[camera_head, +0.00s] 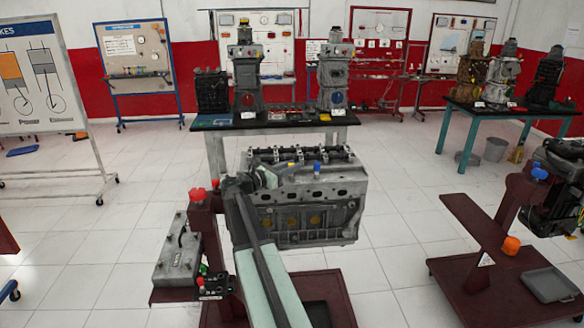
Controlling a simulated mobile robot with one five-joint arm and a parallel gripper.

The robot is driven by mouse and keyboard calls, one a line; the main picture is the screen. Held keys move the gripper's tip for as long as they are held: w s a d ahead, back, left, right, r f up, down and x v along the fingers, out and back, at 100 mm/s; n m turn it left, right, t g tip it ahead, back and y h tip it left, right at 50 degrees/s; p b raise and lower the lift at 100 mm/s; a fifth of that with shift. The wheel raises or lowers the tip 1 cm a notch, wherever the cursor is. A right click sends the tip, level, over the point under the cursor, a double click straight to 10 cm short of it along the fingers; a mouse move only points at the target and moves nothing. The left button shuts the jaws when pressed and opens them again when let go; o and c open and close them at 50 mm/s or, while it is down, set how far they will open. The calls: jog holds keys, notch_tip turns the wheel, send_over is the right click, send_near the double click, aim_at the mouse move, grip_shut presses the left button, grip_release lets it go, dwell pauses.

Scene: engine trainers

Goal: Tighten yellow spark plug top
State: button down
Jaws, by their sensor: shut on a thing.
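The engine block (308,212) is grey, with a row of dark valve gear along its top, and stands in the middle of the view. The yellow spark plug top (291,164) is a small spot on the block's upper side. My arm reaches up from the bottom of the view to the block's left end. My gripper (281,171) is at the yellow top and appears shut on it; the fingers are small and partly hidden by my wrist. A blue top (317,167) stands just to the right on the block.
A dark red stand (335,292) is below the block. A grey valve cover (178,252) lies to the left, beside a post with a red knob (197,194). Another red stand (470,225) is at the right. A black-topped table (285,121) with engine models stands behind.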

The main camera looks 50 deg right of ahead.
jog(key=m+g+y, duration=0.1)
jog(key=m+g, duration=0.2)
jog(key=g, duration=0.1)
jog(key=shift+w+d+g, duration=0.1)
jog(key=shift+w+g, duration=0.05)
jog(key=shift+g, duration=0.25)
jog(key=shift+m+g+y, duration=0.9)
jog(key=shift+m+g, duration=0.3)
jog(key=shift+g, duration=0.2)
jog(key=shift+s+g, duration=0.25)
jog(key=shift+g, duration=0.05)
jog(key=c, duration=1.2)
grip_release()
jog(key=shift+c, duration=0.2)
jog(key=shift+w, duration=0.1)
jog(key=v, duration=0.8)
